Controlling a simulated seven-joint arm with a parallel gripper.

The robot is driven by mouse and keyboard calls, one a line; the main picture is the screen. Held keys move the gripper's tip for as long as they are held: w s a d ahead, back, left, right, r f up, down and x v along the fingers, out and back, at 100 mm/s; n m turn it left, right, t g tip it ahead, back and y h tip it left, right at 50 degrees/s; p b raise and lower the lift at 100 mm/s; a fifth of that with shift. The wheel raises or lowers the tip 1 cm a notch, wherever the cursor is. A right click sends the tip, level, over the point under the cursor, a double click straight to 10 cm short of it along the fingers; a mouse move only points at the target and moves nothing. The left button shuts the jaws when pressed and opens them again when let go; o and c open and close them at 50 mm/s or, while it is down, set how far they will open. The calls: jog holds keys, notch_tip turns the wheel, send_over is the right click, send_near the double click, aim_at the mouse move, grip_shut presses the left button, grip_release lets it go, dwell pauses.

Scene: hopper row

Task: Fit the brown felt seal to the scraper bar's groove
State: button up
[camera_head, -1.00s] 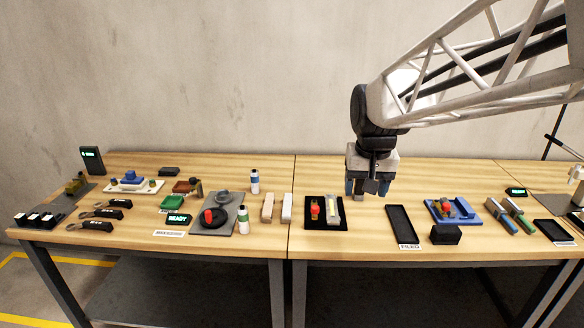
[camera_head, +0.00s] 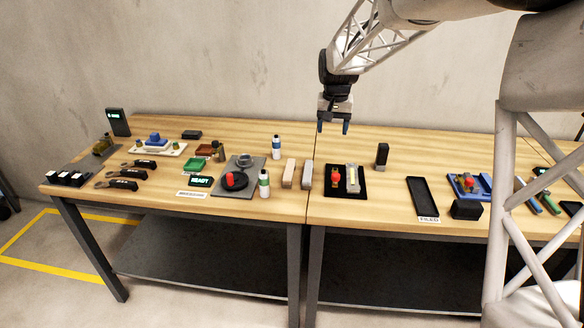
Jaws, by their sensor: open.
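My gripper (camera_head: 333,125) hangs above the back of the table, with its two fingers apart and nothing between them. Below it a black tray (camera_head: 345,196) holds a slim brownish piece with a red part (camera_head: 335,180) and a pale bar with a yellowish top (camera_head: 352,177), side by side. Two more bars, one pinkish (camera_head: 289,173) and one grey (camera_head: 307,174), lie left of the tray. All are too small for me to tell which is the scraper bar or the felt seal, and no groove can be made out.
A black upright block (camera_head: 382,154) stands right of the black tray. An empty dark tray (camera_head: 423,196) and a blue fixture (camera_head: 468,186) are further right. Bottles (camera_head: 264,183) and a grey plate (camera_head: 228,186) stand left. My arm covers the right side.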

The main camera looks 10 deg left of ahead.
jog(key=w+a+f, duration=0.8)
jog(key=w, duration=0.2)
send_over(291, 161)
jog(key=shift+g, duration=0.4)
notch_tip(291, 161, down, 8)
jog(key=shift+r, duration=0.2)
jog(key=shift+f, duration=0.1)
jog(key=shift+f, duration=1.2)
jog(key=shift+f, duration=0.1)
jog(key=shift+f, duration=2.5)
jog(key=shift+c, duration=0.3)
